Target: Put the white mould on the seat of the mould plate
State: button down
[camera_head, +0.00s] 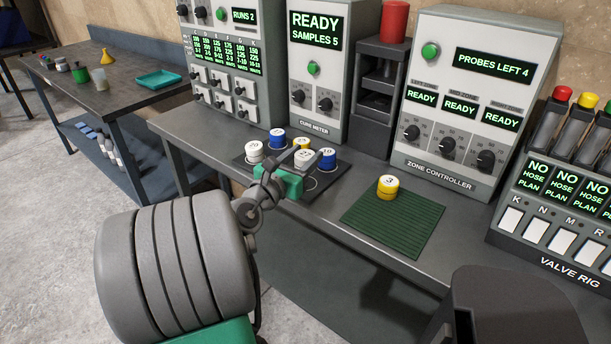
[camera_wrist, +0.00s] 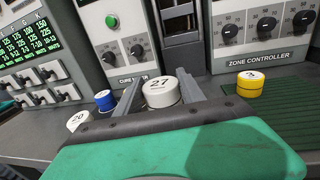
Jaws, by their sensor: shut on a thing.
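A white mould marked 27 (camera_wrist: 158,94) is between the two grey fingers of my gripper (camera_wrist: 160,88) in the wrist view. In the head view my gripper (camera_head: 292,156) reaches over the dark mould plate (camera_head: 329,184), shut on this white mould (camera_head: 304,159). Whether the mould touches the plate cannot be told. A ring-marked empty seat (camera_head: 311,184) shows on the near right part of the plate. Another white mould, marked 20 (camera_head: 254,152), stands at the plate's left; it also shows in the wrist view (camera_wrist: 79,121). My green gripper body hides the plate's near part.
Another yellow mould (camera_head: 388,188) is on the ribbed green mat (camera_head: 410,224). The cure meter (camera_head: 318,75) and dark press (camera_head: 378,90) rise behind.

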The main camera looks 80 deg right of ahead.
jog(key=shift+w+d+f, duration=0.1)
jog(key=shift+d+f, duration=0.8)
jog(key=shift+f, duration=0.1)
jog(key=shift+d+f+b, duration=0.2)
jog(key=shift+f+b, duration=0.25)
jog(key=shift+f, duration=0.5)
jog(key=shift+d+f+b, duration=0.15)
jog(key=shift+f+b, duration=0.25)
jog(key=shift+f, duration=0.5)
jog(key=shift+f, duration=0.2)
jog(key=c, duration=0.7)
grip_release()
